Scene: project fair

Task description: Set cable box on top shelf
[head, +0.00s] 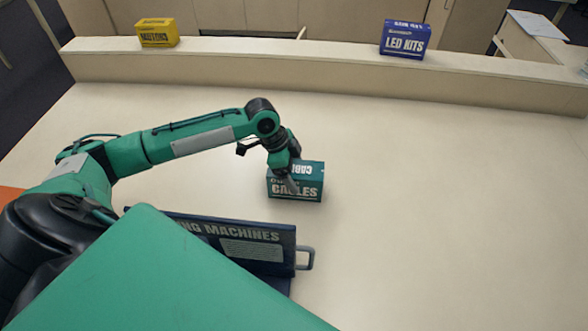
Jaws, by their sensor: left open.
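The cable box (309,188), teal with white "CABLES" lettering, stands on the pale table top (430,200) near the middle of the head view. My left gripper (290,184) is open at the left part of the box, with its fingers in front of the box's top and front face. I cannot tell whether the fingers touch it. The raised shelf (300,66) runs along the back of the table. My right gripper is not in view.
On the shelf, a yellow box (157,33) stands at the left and a blue "LED KITS" box (403,40) right of the middle, with free room between them. A dark blue "MACHINES" case (272,262) with a handle lies in front of the cable box. The table's right side is clear.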

